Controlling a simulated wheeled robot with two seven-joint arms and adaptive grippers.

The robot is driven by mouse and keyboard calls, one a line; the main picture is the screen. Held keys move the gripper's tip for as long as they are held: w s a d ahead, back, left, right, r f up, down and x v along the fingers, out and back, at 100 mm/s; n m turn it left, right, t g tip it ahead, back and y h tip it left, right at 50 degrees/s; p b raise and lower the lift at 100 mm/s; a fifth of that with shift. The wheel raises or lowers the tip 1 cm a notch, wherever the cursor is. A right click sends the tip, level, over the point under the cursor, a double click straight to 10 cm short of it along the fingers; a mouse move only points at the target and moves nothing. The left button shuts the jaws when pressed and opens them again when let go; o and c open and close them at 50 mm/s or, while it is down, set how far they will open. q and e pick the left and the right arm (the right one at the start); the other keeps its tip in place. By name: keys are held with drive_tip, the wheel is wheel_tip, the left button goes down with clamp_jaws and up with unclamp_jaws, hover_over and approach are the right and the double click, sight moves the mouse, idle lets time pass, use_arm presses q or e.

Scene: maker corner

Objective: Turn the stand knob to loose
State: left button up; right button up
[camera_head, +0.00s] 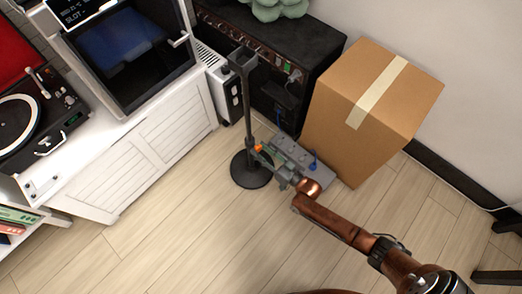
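The stand (246,108) is a dark upright pole on a round black base (250,172), with a dark bracket at its top. My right gripper (268,156) is low beside the pole, just right of it and above the base. A small orange spot (258,148) shows at its fingertips next to the pole. I cannot tell whether this is the knob, or whether the fingers touch it. The finger gap is too small to read. The knob's setting cannot be made out. My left gripper is out of view.
A cardboard box (350,120) stands right of the gripper, close to my arm. A black amplifier (300,45) is behind the stand. A grey flat unit (290,148) lies between stand and box. A white cabinet (150,150) is at left. The front floor is clear.

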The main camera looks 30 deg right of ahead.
drive_tip(key=c, duration=0.7)
drive_tip(key=shift+c, duration=0.2)
